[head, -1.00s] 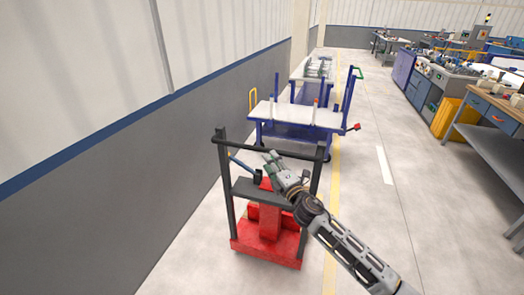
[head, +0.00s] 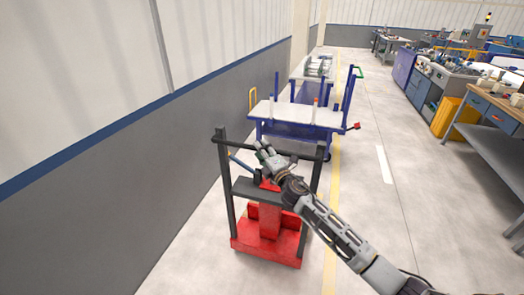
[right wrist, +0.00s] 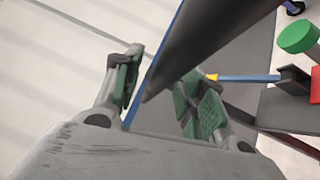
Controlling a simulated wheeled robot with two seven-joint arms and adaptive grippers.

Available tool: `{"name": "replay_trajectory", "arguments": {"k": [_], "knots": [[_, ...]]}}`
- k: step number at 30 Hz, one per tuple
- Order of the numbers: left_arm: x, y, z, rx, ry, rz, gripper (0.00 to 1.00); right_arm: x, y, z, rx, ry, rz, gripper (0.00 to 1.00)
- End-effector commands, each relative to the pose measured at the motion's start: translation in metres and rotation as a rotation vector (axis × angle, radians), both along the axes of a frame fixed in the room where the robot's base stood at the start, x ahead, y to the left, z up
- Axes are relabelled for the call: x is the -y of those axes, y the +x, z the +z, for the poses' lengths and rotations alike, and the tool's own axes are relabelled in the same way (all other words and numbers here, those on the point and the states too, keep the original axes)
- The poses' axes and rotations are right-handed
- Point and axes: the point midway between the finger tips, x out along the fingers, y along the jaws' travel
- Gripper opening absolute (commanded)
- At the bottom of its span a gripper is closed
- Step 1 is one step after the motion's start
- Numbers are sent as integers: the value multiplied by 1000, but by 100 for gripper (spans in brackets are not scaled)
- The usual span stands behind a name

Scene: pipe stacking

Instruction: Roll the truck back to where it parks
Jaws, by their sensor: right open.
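A truck with a red base (head: 268,246) and a dark upright frame (head: 227,190) stands on the floor near the wall. A dark crossbar (head: 290,154) joins its two posts at the top. My right gripper (head: 263,148) is at this crossbar, near its middle. In the right wrist view its green-padded fingers (right wrist: 160,95) are spread, with a dark bar (right wrist: 205,40) running between or just beyond them. I cannot tell whether they touch it. A blue lever (right wrist: 245,78) of the truck shows beside the right finger. My left gripper is not in view.
A blue cart with a white top (head: 298,115) stands just behind the truck, with another cart (head: 312,68) beyond it. The grey wall (head: 150,180) runs along the left. A yellow floor line (head: 335,185) passes right of the truck. The aisle to the right is clear up to the workbenches (head: 490,120).

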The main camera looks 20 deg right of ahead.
Motion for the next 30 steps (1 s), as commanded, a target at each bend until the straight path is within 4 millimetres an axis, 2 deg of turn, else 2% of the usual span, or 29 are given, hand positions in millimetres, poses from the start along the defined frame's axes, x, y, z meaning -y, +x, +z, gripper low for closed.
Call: {"name": "replay_trajectory", "arguments": {"k": [14, 24, 30], "knots": [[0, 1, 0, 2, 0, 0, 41, -1, 5, 1, -1, 0, 0, 41], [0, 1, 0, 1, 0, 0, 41, -1, 5, 0, -1, -1, 0, 0], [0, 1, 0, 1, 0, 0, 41, -1, 5, 0, -1, -1, 0, 0]]}}
